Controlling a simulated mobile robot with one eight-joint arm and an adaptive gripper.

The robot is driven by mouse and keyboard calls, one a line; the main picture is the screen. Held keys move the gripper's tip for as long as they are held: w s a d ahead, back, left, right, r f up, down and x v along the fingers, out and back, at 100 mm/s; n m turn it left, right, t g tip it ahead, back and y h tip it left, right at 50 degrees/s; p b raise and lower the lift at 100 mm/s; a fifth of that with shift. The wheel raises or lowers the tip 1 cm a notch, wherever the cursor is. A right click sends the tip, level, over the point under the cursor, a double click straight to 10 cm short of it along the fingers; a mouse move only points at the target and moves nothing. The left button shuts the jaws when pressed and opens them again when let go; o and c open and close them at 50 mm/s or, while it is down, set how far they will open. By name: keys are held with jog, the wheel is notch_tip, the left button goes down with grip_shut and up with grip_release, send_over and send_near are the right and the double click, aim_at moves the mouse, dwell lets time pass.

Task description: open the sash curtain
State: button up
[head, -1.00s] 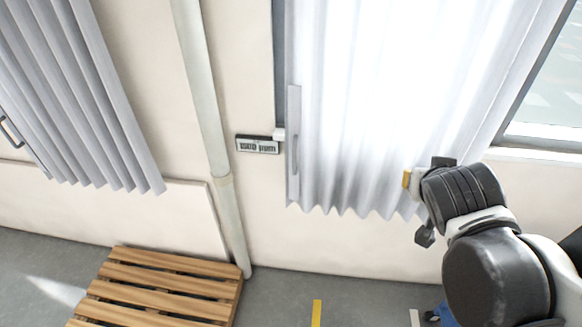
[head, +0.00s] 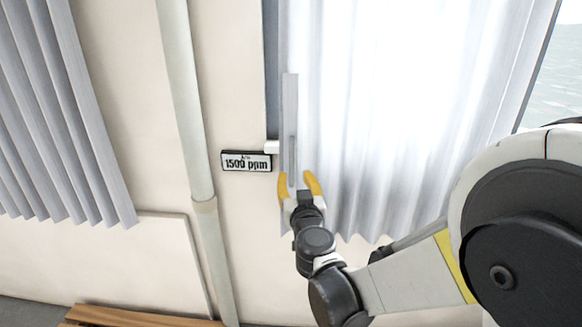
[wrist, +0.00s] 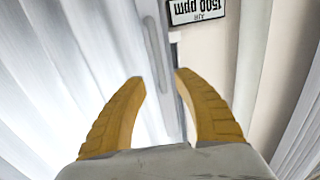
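The sash curtain (head: 400,110) is white and pleated and hangs across the bright window in the head view. A grey edge bar with a long handle (head: 292,150) runs down its left edge. My gripper (head: 299,180) has yellow fingers and is at the lower part of this bar. The fingers are apart, one on each side of the bar in the head view. In the wrist view the open fingertips (wrist: 160,78) point at the bar (wrist: 160,65), with a gap between them. I cannot tell whether either finger touches the bar.
A sign reading "1500 ppm" (head: 246,161) is on the wall left of the bar. A vertical pipe (head: 185,110) stands further left. Another grey curtain (head: 65,120) hangs at the far left. A wooden pallet (head: 140,316) lies on the floor below.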

aim_at(292, 164)
jog(key=w, duration=0.2)
jog(key=w+a+b, duration=0.1)
jog(key=w, duration=0.5)
jog(key=shift+w+a+b, duration=0.15)
jog(key=shift+w+b, duration=0.05)
jog(key=shift+b, duration=0.1)
jog(key=shift+c, duration=0.4)
grip_shut()
